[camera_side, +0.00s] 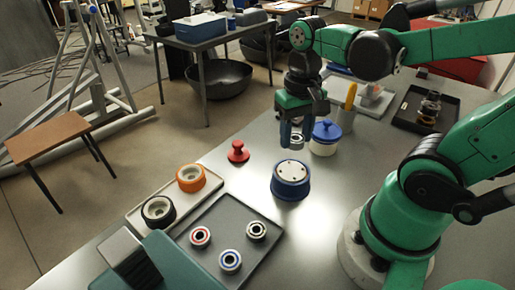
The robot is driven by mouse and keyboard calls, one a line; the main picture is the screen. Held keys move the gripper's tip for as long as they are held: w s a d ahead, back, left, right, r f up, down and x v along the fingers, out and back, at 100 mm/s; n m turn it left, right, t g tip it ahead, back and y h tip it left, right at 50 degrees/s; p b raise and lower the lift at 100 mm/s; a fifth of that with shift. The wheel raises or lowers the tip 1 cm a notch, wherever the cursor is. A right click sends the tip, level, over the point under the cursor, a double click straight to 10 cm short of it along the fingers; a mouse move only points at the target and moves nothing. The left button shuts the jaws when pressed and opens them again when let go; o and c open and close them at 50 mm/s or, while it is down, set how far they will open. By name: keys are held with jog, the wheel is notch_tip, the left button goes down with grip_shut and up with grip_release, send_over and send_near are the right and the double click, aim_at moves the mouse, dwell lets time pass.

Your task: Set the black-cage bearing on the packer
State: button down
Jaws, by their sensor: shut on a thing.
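My gripper (293,133) points down above the table and is shut on a small metallic ring, which looks like the black-cage bearing (296,141). The fingers partly hide the bearing, and its cage colour is hard to make out. A round blue base with a pale flat top (290,173) looks like the packer. It stands on the table below the gripper, and the held bearing is above it, apart from it. A red knobbed cone (238,152) stands on the table to the left of the packer.
A pale tray (133,216) holds an orange and a black hub. A white jar with a blue lid (325,138) and a cup with a yellow handle (346,115) stand right of the gripper.

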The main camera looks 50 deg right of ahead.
aim_at(292, 170)
jog(key=shift+f, duration=2.7)
jog(key=shift+f, duration=0.45)
jog(key=c, duration=0.7)
grip_release()
jog(key=shift+o, duration=0.2)
jog(key=shift+r, duration=5.5)
jog(key=w+a+f+n+t, duration=0.2)
jog(key=w+a+n+t, duration=0.2)
jog(key=t, duration=0.3)
jog(key=shift+w+f+n, duration=0.15)
jog(key=shift+w+n, duration=0.45)
jog(key=shift+n, duration=0.2)
